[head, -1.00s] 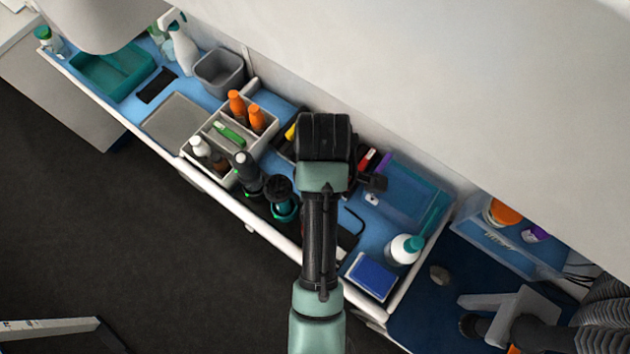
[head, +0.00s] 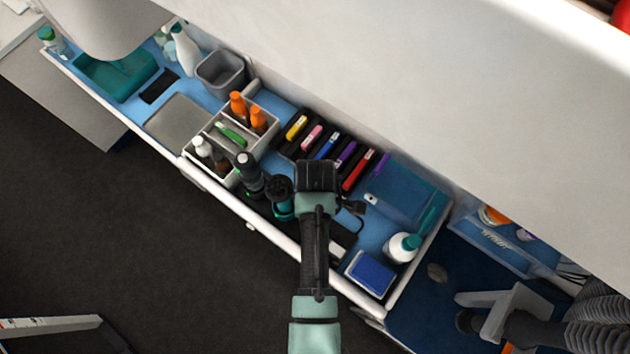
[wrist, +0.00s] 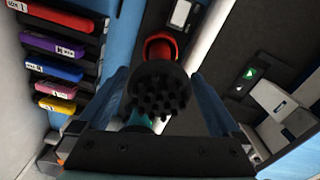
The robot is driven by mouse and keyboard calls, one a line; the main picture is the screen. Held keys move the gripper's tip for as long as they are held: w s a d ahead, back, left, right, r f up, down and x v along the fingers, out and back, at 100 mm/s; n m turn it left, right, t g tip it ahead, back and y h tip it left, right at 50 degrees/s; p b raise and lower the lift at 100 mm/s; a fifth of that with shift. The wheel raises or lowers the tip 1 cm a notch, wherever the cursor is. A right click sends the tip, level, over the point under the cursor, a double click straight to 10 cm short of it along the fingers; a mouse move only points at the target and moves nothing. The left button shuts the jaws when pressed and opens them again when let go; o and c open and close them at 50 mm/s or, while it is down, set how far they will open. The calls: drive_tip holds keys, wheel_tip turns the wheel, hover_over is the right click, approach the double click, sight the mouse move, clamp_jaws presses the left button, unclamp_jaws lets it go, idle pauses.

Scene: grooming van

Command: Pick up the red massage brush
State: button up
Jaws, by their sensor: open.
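The red massage brush (wrist: 160,47) shows in the wrist view as a red body behind a round black bristled head (wrist: 158,90). The bristles face the camera. My gripper (wrist: 158,80) is open, with one blue-grey finger on each side of the bristled head. I cannot tell how far below the fingertips the brush is, and no contact is visible. In the head view my gripper (head: 318,176) is over the middle of the counter and hides the red brush from sight. A similar black-topped teal item (head: 282,198) stands just left of it.
A row of coloured cartridges (head: 327,146) lies behind my gripper, along the wall. A dark bottle (head: 248,172) and a white caddy (head: 215,133) stand to the left. A blue box (head: 371,275) and a white bottle (head: 402,247) are to the right.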

clamp_jaws()
idle(0.5)
drive_tip(key=shift+r, duration=0.1)
